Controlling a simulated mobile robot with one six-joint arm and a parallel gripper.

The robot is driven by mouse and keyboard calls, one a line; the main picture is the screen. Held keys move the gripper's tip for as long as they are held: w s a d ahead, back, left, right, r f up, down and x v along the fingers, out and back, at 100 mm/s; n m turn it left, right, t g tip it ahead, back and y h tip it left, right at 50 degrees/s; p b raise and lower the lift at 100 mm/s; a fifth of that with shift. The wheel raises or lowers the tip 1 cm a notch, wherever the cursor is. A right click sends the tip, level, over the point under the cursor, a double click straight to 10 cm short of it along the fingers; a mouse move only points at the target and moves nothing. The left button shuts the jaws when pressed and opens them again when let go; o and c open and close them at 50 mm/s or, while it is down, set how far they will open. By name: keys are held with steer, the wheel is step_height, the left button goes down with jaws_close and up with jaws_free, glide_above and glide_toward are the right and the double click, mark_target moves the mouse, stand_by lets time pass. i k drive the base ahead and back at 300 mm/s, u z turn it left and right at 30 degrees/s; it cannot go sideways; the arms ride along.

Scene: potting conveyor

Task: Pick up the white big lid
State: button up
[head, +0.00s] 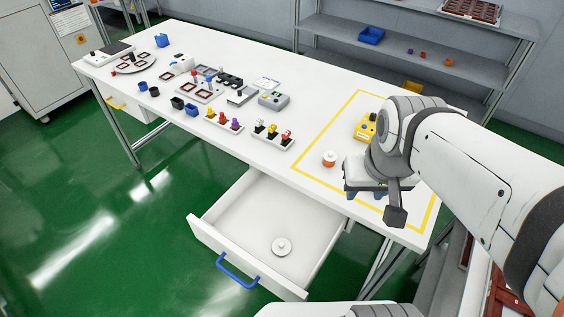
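A white round lid (281,246) with a small knob lies flat on the floor of the open drawer (239,246), near its front right part. My gripper (365,192) is above the right end of the table, inside the yellow outline, up and to the right of the lid and well apart from it. My arm's end partly hides the gripper. Whether its fingers are open or shut is unclear, and I see nothing held. An orange jar with a white top (329,159) stands on the table just left of my gripper.
The drawer has a blue handle (237,271) and is otherwise empty. The white table (262,152) carries racks of coloured parts, small blue and black cups and a yellow button box (366,126). Shelves (400,62) stand behind. Green floor is free at left.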

mark_target(281, 247)
steer(key=u, duration=0.05)
steer(key=k, duration=0.5)
steer(key=z, duration=1.4)
steer(key=k, duration=0.95)
steer(key=u, duration=0.65)
steer(key=i, duration=1)
steer(key=u, duration=0.05)
